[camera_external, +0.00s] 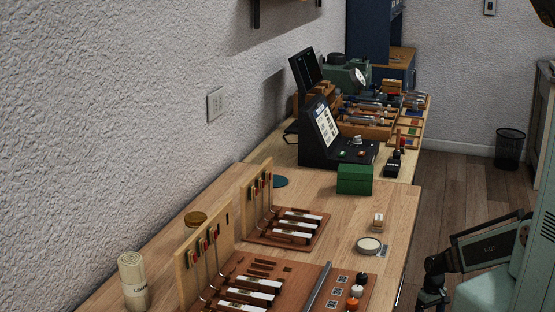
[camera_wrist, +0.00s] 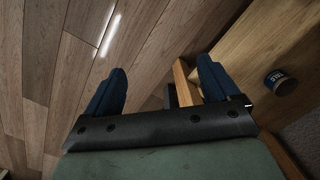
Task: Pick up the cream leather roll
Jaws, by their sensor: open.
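The cream leather roll (camera_external: 133,282) stands upright on the wooden bench at the lower left of the external view, near the wall. In the external view my arm is at the lower right, beyond the bench's right edge and well away from the roll.
Upright wooden boards with piano-action parts (camera_external: 205,262) stand right of the roll. A brown-lidded jar (camera_external: 195,218), a green box (camera_external: 355,179) and a round tin (camera_external: 369,245) are on the bench. A dark labelled can (camera_wrist: 281,82) shows in the wrist view.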

